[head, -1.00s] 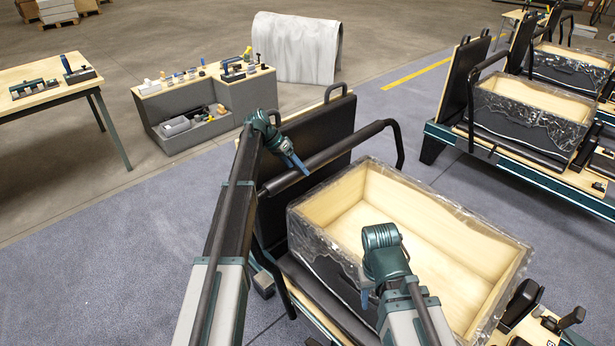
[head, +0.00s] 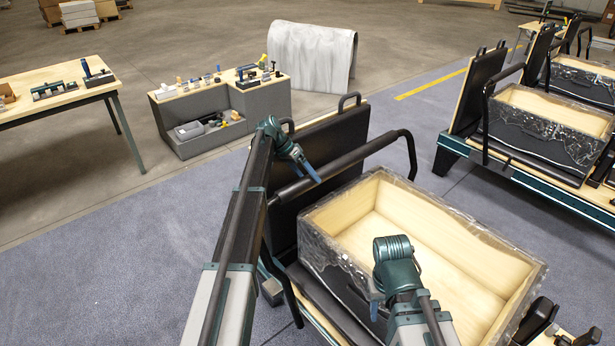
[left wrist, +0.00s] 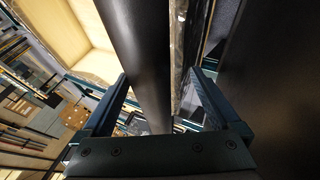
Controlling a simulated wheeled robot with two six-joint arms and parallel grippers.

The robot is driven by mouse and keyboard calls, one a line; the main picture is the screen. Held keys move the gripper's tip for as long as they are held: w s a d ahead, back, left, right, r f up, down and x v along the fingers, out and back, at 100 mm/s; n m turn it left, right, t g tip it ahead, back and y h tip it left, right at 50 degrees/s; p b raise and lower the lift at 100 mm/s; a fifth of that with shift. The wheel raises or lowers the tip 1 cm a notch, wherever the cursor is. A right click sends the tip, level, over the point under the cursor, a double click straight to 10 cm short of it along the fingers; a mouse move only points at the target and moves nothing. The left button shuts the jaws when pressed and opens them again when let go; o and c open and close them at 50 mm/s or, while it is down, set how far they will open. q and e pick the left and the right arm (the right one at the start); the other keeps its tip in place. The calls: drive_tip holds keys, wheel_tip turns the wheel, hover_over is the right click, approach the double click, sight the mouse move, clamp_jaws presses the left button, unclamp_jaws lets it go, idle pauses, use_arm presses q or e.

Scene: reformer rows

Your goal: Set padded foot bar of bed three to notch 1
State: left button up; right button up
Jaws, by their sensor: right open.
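The padded foot bar (head: 345,163) is a black bar across the near bed, on bent black side arms, in front of an upright black padded board (head: 320,138). I cannot read which bed is number three, nor see the notches. My left gripper (head: 309,172) is at the bar's left part in the head view. In the left wrist view the dark bar (left wrist: 140,50) runs between the two fingers of my left gripper (left wrist: 160,92), which are spread apart; I see no closed grip. My right gripper (head: 375,307) is low over the near bed's left side, mostly hidden by its wrist.
An open wooden box (head: 440,240) wrapped in clear film sits on the near bed. More beds with similar boxes (head: 550,125) stand at right. A grey stand (head: 215,115) with small items and a wooden table (head: 50,92) are at back left. The floor at left is clear.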

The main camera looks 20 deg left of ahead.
use_arm(q)
drive_tip(key=shift+r+p, duration=0.65)
drive_tip(key=shift+r, duration=0.1)
wheel_tip(320, 180, up, 2)
drive_tip(key=shift+a+r+p, duration=0.1)
drive_tip(key=shift+p, duration=1)
drive_tip(key=s+d, duration=0.2)
drive_tip(key=s, duration=0.5)
drive_tip(key=s+d+r+p, duration=0.1)
drive_tip(key=s+d, duration=0.1)
drive_tip(key=s, duration=0.6)
drive_tip(key=shift+s+d, duration=0.25)
drive_tip(key=shift+d, duration=0.1)
drive_tip(key=shift+r, duration=0.1)
drive_tip(key=p+v, duration=1.3)
drive_tip(key=v, duration=0.2)
drive_tip(key=shift+s+d+r+p, duration=0.2)
drive_tip(key=shift+s+r+p, duration=0.2)
drive_tip(key=shift+r, duration=0.15)
